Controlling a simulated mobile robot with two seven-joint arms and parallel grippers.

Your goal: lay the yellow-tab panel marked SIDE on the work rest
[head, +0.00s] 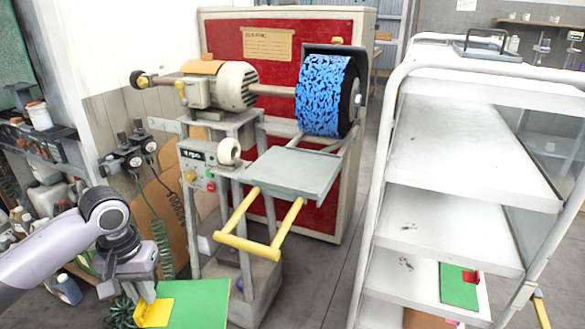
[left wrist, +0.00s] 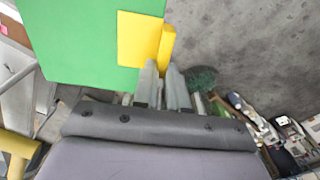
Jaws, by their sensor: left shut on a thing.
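My left gripper (head: 148,290) is shut on the yellow tab (head: 153,313) of a green panel (head: 205,300), low at the bottom left of the head view. In the left wrist view the green panel (left wrist: 85,40) spreads to the upper left, and its yellow tab (left wrist: 140,38) sits at the fingers (left wrist: 162,80). No SIDE marking is readable on the panel. The work rest (head: 293,172) is a bare grey plate in front of the blue-patterned brush wheel (head: 325,95). The panel is apart from it, lower and to its left. My right gripper is not in view.
A yellow bar handle (head: 250,245) juts forward below the work rest. A white shelf cart (head: 455,150) stands at the right; a green panel with a red tab (head: 459,285) lies on a lower shelf. A motor (head: 220,85) sits left of the wheel. Cluttered shelves (head: 45,150) line the left.

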